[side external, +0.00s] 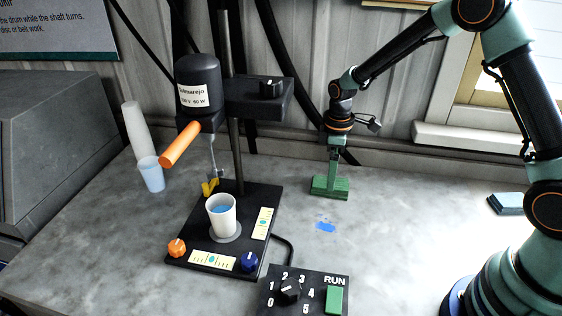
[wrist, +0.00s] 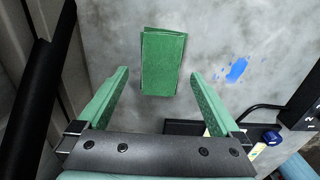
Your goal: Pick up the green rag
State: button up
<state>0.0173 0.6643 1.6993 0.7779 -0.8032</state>
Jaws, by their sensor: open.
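The green rag (wrist: 163,64) is a folded rectangle lying flat on the grey table. In the wrist view it sits ahead of my gripper (wrist: 160,82), between the lines of its two green fingers, and neither finger touches it. My gripper is open and empty. In the side external view the green rag (side external: 329,188) lies right of the disperser stand, and my gripper (side external: 333,172) points down just above it. The gap between fingertips and rag is hard to judge there.
A blue spill (side external: 325,226) is on the table in front of the rag. The disperser base (side external: 180,250) with a white cup (side external: 222,222) stands to the left. A control box (side external: 270,300) is at the front. A dark teal folded cloth (side external: 508,204) lies at the right.

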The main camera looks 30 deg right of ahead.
jog(key=shift+s+f, duration=0.15)
jog(key=shift+f, duration=1.55)
jog(key=c, duration=1.3)
jog(key=shift+r, duration=0.1)
notch_tip(320, 180, up, 20)
jog(key=shift+f, duration=0.1)
